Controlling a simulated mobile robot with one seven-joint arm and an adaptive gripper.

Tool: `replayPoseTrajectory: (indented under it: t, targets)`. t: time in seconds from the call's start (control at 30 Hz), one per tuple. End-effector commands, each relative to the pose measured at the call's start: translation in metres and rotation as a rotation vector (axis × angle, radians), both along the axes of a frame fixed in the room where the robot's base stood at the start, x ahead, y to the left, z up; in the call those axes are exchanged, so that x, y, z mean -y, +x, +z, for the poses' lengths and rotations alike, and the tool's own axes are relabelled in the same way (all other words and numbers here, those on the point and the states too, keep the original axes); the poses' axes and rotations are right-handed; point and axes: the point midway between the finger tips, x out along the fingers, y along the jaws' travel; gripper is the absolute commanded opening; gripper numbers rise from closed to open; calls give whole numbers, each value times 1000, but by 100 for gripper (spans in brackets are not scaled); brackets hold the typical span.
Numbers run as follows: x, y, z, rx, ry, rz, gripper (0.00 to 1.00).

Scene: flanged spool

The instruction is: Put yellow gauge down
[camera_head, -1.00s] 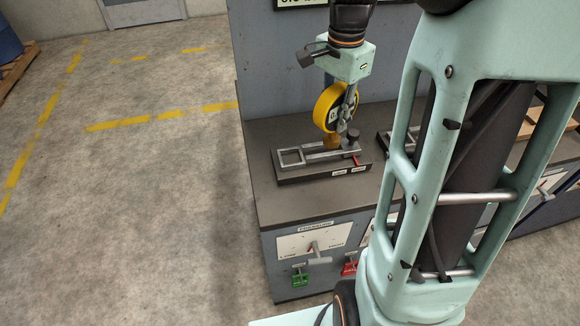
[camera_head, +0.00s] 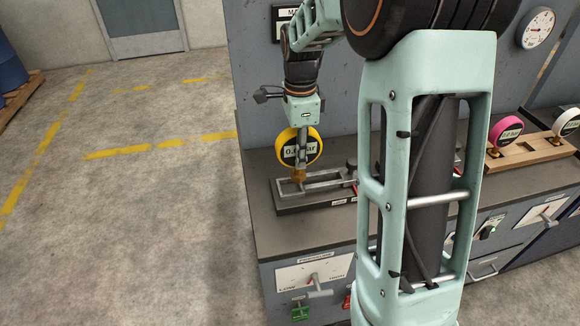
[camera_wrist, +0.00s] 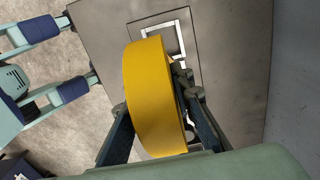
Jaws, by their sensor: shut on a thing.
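The yellow gauge (camera_head: 284,147) is round, with a dark face and a brass stem (camera_head: 299,175) pointing down. My gripper (camera_head: 301,160) is shut on it and holds it upright. The stem's lower end is over the left part of a metal fixture (camera_head: 285,201) on the bench; I cannot tell whether it touches. In the wrist view the gauge (camera_wrist: 153,95) shows edge-on between the fingers. The fixture's square frame (camera_wrist: 166,42) shows beyond it there.
A wooden rack (camera_head: 530,152) with a pink gauge (camera_head: 505,131) and a white gauge (camera_head: 567,122) stands at the right. A wall dial (camera_head: 538,28) hangs behind. The bench front carries a pressure lever (camera_head: 315,281). Open floor (camera_head: 130,230) lies left of the bench.

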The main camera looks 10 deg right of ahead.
Motion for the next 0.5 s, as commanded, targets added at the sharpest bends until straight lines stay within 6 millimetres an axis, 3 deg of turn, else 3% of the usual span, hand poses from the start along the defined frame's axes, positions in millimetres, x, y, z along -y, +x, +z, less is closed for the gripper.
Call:
replayPoseTrajectory:
  t: [0.33,0.5]
  targets:
    - [-17,12,-24,1,1,1,0]
    - [-18,13,-50,-1,0,1,0]
